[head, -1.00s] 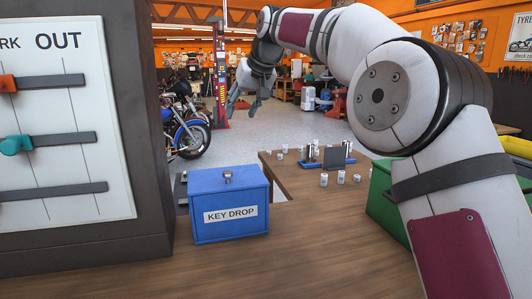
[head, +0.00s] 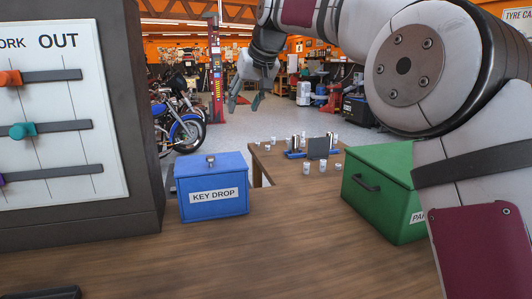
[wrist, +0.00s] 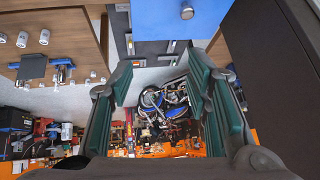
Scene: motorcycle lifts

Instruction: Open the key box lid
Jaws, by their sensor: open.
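The key box (head: 213,204) is a blue box with a white KEY DROP label on its front, standing on the wooden counter. Its blue lid (head: 190,166) is shut and has a small metal knob (head: 211,160) on top. In the wrist view the blue box (wrist: 150,18) shows at the top edge, partly cut off, with its knob (wrist: 187,10). My gripper (head: 244,101) is open and empty, in the air above and beyond the box, apart from it. Its two green-padded fingers (wrist: 165,95) stand wide apart in the wrist view.
A dark cabinet with a slider board (head: 60,110) rises close left of the box. A green box (head: 385,190) stands to the right. Small cans and a blue-based fixture (head: 310,150) sit farther back. Bare counter (head: 270,240) lies in front. Motorcycles (head: 182,125) stand behind.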

